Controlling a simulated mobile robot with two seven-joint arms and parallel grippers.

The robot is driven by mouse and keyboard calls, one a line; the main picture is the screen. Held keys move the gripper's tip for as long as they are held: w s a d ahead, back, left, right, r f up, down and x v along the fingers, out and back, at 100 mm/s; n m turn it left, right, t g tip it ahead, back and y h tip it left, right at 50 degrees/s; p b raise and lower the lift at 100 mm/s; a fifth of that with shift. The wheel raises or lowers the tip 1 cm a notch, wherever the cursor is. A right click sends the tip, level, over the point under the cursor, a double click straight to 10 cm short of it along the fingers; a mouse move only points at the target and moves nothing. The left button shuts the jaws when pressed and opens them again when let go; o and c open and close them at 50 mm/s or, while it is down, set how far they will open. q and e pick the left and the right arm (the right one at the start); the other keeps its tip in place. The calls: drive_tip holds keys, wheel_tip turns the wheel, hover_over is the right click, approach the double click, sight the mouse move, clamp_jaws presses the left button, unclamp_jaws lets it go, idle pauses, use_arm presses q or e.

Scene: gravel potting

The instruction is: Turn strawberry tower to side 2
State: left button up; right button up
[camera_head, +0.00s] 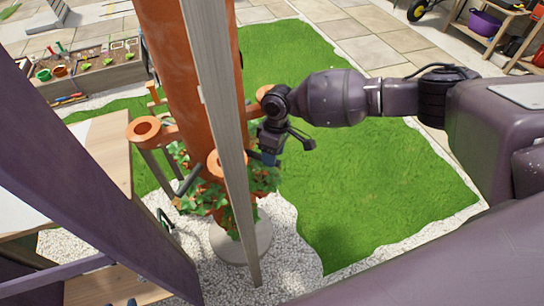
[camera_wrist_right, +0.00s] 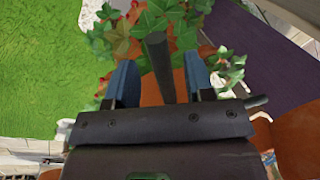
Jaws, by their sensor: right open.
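The strawberry tower (camera_head: 170,60) is a tall terracotta column with cup-shaped pockets, such as the left pocket (camera_head: 146,130). Green leaves grow low on it, and it stands on a round pale base (camera_head: 258,240). My right gripper (camera_head: 268,158) is at the tower's right side, beside the lower leaves. In the right wrist view my right gripper (camera_wrist_right: 160,62) is open, its blue fingers on either side of a dark bar (camera_wrist_right: 158,55). The fingers look apart from the bar; contact cannot be told. Leaves (camera_wrist_right: 150,20) show beyond. My left gripper is not seen.
A pale upright post (camera_head: 222,120) crosses in front of the tower and hides part of it. White gravel (camera_head: 290,270) surrounds the base. A wooden table (camera_head: 108,150) stands close left. Lawn (camera_head: 370,190) lies open to the right. A planter box (camera_head: 100,78) is at the back left.

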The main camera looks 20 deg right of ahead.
drive_tip(key=shift+s+a+f, duration=0.1)
drive_tip(key=shift+a+f, duration=0.05)
drive_tip(key=shift+f, duration=0.6)
clamp_jaws()
